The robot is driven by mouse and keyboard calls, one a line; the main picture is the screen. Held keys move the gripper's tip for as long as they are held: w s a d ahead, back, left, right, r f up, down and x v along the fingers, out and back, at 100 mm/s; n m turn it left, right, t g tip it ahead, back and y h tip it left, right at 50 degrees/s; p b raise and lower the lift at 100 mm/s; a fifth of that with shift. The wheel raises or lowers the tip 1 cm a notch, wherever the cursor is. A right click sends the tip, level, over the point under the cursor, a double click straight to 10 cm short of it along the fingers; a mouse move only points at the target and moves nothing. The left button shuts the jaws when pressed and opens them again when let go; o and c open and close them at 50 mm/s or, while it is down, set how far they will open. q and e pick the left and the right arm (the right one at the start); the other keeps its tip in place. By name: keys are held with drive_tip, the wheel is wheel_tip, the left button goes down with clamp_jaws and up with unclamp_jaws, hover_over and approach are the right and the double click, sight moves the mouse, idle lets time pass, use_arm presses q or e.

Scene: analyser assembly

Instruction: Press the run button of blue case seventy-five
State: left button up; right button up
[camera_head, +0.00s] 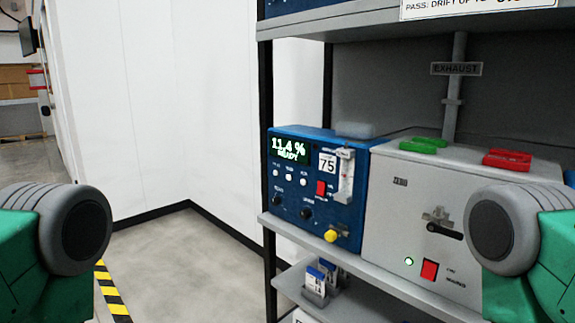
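The blue case (320,220) labelled 75 stands on the middle shelf, right of the picture's centre. Its lit display (289,149) reads 11.4 % READY. Below the display is a row of small white buttons (289,177), with labels too small to read. A red switch (321,188), dark knobs (306,214), a clear flow tube (346,175) and a yellow knob (331,236) are also on its front. I cannot tell which button is marked run. Only green and grey parts of my arms show at both sides. Neither gripper is in view.
A grey case (400,210) with a black lever, red switch and lit green lamp stands against the blue case's right. Green (424,145) and red (507,159) pieces lie on it. The shelf's black post (268,180) stands left. Open floor (190,260) lies left.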

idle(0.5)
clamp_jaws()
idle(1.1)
